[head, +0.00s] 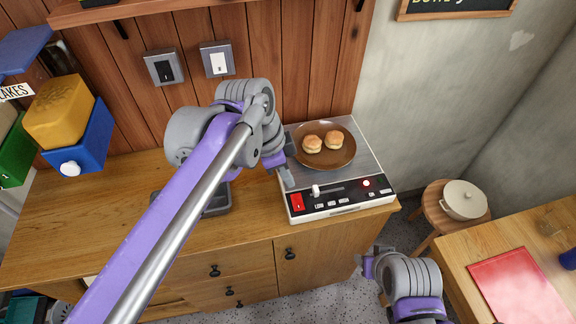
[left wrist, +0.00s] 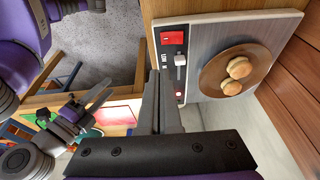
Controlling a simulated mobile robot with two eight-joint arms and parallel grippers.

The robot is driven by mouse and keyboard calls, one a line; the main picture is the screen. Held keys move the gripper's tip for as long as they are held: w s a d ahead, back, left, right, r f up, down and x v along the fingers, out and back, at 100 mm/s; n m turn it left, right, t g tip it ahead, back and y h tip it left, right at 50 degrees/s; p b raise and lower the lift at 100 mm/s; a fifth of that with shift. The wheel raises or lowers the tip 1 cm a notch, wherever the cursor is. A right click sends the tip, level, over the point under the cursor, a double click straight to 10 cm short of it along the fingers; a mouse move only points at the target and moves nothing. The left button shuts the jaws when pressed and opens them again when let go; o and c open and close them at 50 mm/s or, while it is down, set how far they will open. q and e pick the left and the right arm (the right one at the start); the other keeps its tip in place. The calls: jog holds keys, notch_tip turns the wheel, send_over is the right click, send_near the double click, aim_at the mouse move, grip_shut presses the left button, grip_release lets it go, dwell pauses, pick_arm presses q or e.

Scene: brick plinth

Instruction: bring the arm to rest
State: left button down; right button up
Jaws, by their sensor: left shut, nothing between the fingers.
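My left arm reaches in from the lower left in the head view. Its gripper (head: 286,178) is just above the front left of the control box, near the red switch. In the left wrist view the two dark fingers of this gripper (left wrist: 160,105) lie together with nothing between them. Whether they touch the box cannot be told. Part of my right arm (head: 410,283) shows at the lower right of the head view, over the floor.
A control box (head: 361,147) with a red switch, slider and lit red button stands on the wooden cabinet (head: 130,235). On it is a brown plate (head: 341,158) with two buns (head: 312,144). A pot (head: 464,200) sits on a stool at right, beside a table with a red mat (head: 517,287).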

pick_arm(q)
jog(key=s+a+f+n+t+y, duration=0.3)
jog(key=s+a+f+n+t, duration=0.1)
jog(key=s+a+f+n, duration=0.8)
jog(key=a+f+n, duration=0.2)
jog(key=a+n, duration=0.1)
jog(key=a, duration=0.1)
jog(key=shift+s+f, duration=0.15)
